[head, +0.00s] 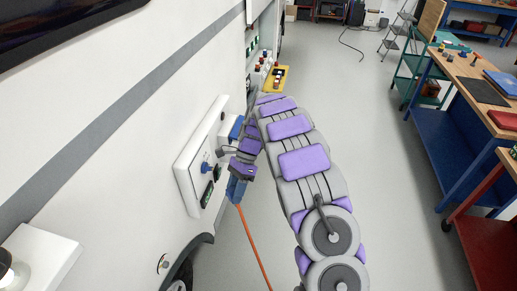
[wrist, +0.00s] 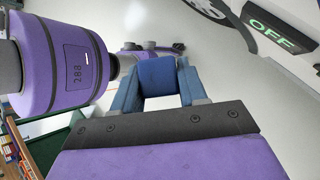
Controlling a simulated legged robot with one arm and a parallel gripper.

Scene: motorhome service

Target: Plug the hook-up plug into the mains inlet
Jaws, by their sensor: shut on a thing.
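My gripper (head: 240,174) is beside the white motorhome wall, in front of a white panel. In the wrist view my gripper (wrist: 158,88) is shut on the blue hook-up plug (wrist: 158,74). The plug also shows in the head view (head: 236,190), with an orange cable (head: 251,240) hanging from it to the floor. A blue fitting (head: 236,127) on the wall lies just beyond the gripper; it may be the mains inlet, but I cannot tell. The plug is apart from this fitting. The plug's front end is hidden.
The white panel (head: 187,178) carries a blue knob (head: 205,167) and small dark displays; one display (wrist: 280,30) reads OFF in green. A yellow tray (head: 281,79) stands farther along the wall.

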